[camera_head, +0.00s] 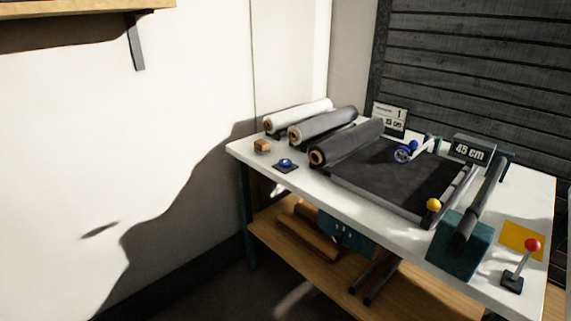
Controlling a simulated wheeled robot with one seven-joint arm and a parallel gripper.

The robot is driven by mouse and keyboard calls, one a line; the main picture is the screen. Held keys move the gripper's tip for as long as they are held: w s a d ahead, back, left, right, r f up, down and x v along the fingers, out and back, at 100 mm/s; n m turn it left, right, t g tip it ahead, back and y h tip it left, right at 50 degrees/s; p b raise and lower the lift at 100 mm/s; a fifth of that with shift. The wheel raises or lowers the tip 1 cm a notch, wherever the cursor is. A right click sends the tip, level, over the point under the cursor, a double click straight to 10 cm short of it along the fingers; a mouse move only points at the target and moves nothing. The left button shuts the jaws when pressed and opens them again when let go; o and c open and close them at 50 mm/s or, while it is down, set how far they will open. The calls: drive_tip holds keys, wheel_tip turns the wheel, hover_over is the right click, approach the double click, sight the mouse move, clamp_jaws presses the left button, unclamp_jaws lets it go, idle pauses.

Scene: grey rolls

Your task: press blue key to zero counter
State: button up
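A blue key (286,162), a round blue button on a dark square base, sits near the front left edge of the white table. A counter display (473,150) stands at the back right and reads "45 cm". A small measuring wheel (402,155) with blue parts rests on the dark grey sheet, left of the counter. My gripper is not in view.
Three rolls, white (300,116), grey (325,124) and dark grey (347,145), lie at the left. A wooden block (262,146) sits left of the blue key. A red-knobbed lever (521,264) and yellow knob (433,205) stand at the right.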

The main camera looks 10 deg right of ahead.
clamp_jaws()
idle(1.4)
